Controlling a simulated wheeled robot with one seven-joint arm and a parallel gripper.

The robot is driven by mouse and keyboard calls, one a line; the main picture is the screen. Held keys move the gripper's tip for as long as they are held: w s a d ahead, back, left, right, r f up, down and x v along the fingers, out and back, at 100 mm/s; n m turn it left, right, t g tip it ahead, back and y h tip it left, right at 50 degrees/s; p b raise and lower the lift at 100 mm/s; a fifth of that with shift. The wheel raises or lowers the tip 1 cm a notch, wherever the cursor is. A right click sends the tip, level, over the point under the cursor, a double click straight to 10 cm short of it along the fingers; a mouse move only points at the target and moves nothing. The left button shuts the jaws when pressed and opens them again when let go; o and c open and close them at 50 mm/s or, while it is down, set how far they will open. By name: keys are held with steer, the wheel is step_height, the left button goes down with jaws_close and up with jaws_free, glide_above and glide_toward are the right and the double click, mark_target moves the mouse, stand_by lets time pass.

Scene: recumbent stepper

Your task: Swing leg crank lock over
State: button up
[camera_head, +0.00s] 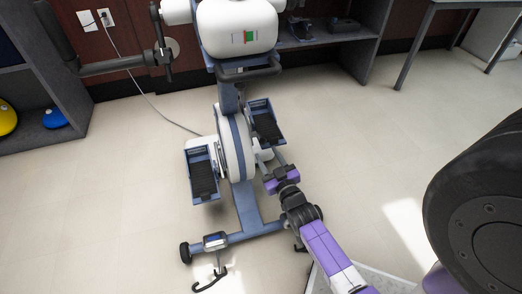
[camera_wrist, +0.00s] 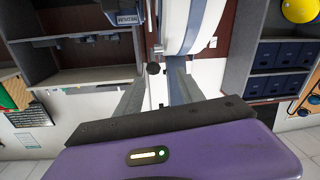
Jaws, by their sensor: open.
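The recumbent stepper stands in the middle of the head view, with a white round crank housing (camera_head: 231,150) between two dark foot pedals, the left pedal (camera_head: 203,177) and the right pedal (camera_head: 266,126). My gripper (camera_head: 268,157) is open at the right side of the housing, below the right pedal. In the wrist view the white housing (camera_wrist: 188,22) is ahead, and a small dark knob (camera_wrist: 153,68) shows between the open fingers of my gripper (camera_wrist: 158,75). I cannot tell whether this knob is the leg crank lock. No contact is visible.
The stepper's blue base bar (camera_head: 248,208) runs along the floor toward me, with a small wheel (camera_head: 186,252) at its left end. A shelf (camera_head: 42,85) stands at the left. The floor left of the stepper is clear.

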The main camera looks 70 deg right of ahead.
mark_target(262, 139)
steer(key=shift+h, duration=0.3)
steer(key=shift+s+d+f+b+x, duration=0.15)
steer(key=shift+b+x, duration=0.1)
steer(key=shift+x, duration=1.25)
steer(key=shift+s+d+f+b+x, duration=0.15)
steer(key=shift+b+x, duration=0.15)
steer(key=shift+x, duration=1.2)
steer(key=shift+s+d+f+b+x, duration=0.15)
steer(key=shift+b+x, duration=0.1)
steer(key=shift+x, duration=1.25)
steer(key=shift+c, duration=0.5)
jaws_close()
